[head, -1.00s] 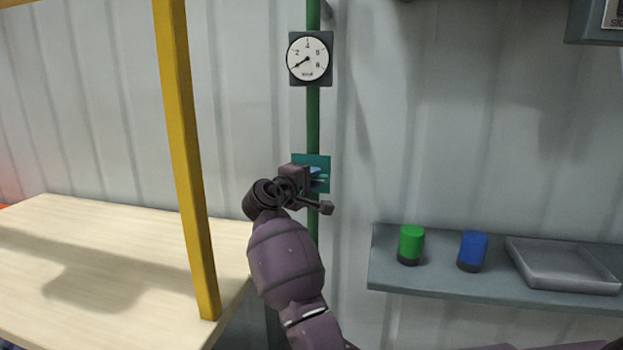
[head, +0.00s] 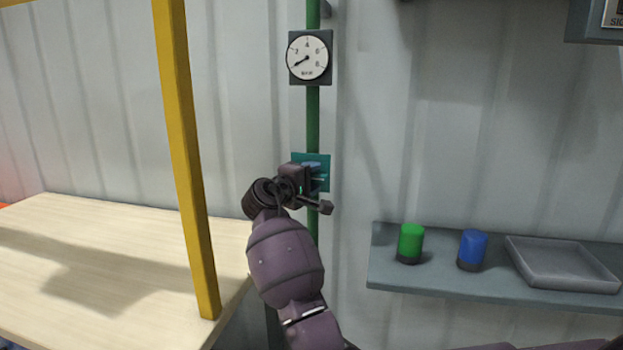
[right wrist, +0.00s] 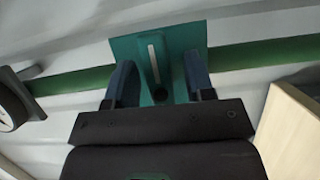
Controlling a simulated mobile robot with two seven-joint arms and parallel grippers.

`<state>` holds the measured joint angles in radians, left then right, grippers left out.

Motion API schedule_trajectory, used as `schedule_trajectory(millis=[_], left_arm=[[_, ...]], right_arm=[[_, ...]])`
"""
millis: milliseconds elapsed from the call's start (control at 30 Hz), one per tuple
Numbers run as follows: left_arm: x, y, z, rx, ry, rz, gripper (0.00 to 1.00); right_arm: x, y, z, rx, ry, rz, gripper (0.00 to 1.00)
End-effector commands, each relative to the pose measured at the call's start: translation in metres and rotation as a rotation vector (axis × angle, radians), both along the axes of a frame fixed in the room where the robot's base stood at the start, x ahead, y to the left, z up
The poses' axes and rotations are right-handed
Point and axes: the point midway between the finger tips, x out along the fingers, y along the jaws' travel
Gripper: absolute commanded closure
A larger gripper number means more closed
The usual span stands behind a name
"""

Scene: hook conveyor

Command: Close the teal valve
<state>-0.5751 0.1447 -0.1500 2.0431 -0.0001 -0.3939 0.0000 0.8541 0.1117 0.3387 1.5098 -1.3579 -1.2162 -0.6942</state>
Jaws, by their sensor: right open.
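The teal valve shows in the head view as a teal plate (head: 325,159) on the green vertical pipe, partly hidden by my right gripper. In the right wrist view the teal plate (right wrist: 185,35) carries a teal handle (right wrist: 155,68) with a white stripe. My right gripper (head: 319,177) is at the valve, its jaws open. In the right wrist view its two blue-grey fingers (right wrist: 160,68) stand on either side of the handle, with a gap visible on both sides. My left gripper is not in view.
A round gauge (head: 307,57) sits on the green pipe (head: 313,115) above the valve. A yellow post (head: 183,150) and a wooden table (head: 100,265) are at left. A shelf (head: 450,286) at right holds a green cylinder (head: 411,242), a blue cylinder (head: 472,248) and a grey tray (head: 562,265).

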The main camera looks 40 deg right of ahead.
Motion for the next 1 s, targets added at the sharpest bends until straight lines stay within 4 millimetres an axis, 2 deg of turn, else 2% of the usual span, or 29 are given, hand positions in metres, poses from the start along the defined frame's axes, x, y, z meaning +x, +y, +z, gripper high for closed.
schedule_trajectory(millis=[167,400,600,800,1000], left_arm=[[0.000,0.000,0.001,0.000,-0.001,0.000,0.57],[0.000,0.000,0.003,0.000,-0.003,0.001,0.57],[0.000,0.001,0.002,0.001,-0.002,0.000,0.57],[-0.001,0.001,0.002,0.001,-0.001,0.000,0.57],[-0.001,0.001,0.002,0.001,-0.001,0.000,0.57]], right_arm=[[-0.005,0.018,0.000,0.001,0.000,0.002,0.51],[-0.019,0.060,0.000,0.002,-0.001,0.003,0.51],[-0.028,0.088,0.000,0.002,0.000,0.002,0.51],[-0.033,0.100,0.000,0.001,0.000,0.001,0.51],[-0.033,0.102,0.000,0.001,0.000,0.000,0.51]])
